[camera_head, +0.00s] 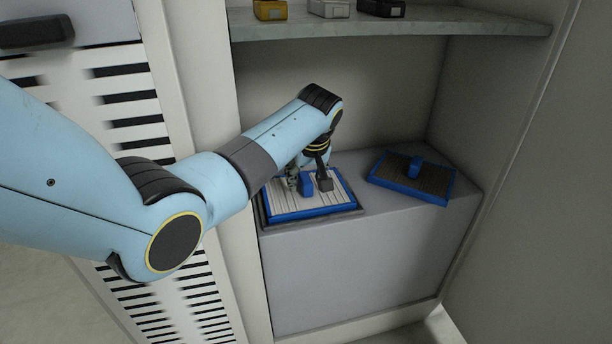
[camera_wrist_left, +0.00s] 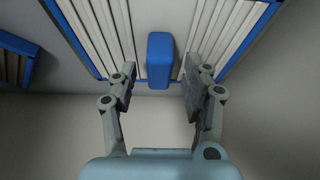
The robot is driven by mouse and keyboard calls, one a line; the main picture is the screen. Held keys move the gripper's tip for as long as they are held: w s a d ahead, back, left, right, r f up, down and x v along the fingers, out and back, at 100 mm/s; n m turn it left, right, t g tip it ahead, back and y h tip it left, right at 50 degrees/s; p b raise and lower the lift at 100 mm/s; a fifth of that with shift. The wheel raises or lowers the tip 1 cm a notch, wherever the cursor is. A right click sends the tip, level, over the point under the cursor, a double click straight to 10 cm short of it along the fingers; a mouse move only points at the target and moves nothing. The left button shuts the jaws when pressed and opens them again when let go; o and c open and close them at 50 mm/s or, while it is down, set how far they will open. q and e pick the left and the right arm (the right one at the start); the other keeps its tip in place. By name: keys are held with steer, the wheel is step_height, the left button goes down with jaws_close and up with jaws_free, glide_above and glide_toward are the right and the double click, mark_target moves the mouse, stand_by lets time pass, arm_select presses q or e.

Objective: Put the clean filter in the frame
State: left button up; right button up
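The clean filter (camera_head: 318,212) has pale pleats, a blue rim and a blue handle (camera_head: 306,187). It lies at the dark frame (camera_head: 263,214) on the left of the grey ledge; the frame's dark edge shows along its left and front sides. I cannot tell whether it sits flush. My left gripper (camera_head: 309,180) is over it, fingers on either side of the handle. In the left wrist view, the left gripper (camera_wrist_left: 160,84) is open, with gaps between both fingers and the handle (camera_wrist_left: 159,58). My right gripper is not in view.
A second filter (camera_head: 432,181) with dark brown pleats and blue rim lies on the right of the ledge (camera_head: 400,222). Above is a shelf (camera_head: 400,26) with small boxes. A cabinet wall (camera_head: 535,190) bounds the right. A slatted panel (camera_head: 128,98) stands at left.

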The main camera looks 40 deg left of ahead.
mark_target(309, 201)
arm_select(q)
steer(key=p+v, duration=0.2)
steer(key=v, duration=0.5)
steer(key=shift+r+p, duration=0.35)
steer(key=shift+s+d+f, duration=0.1)
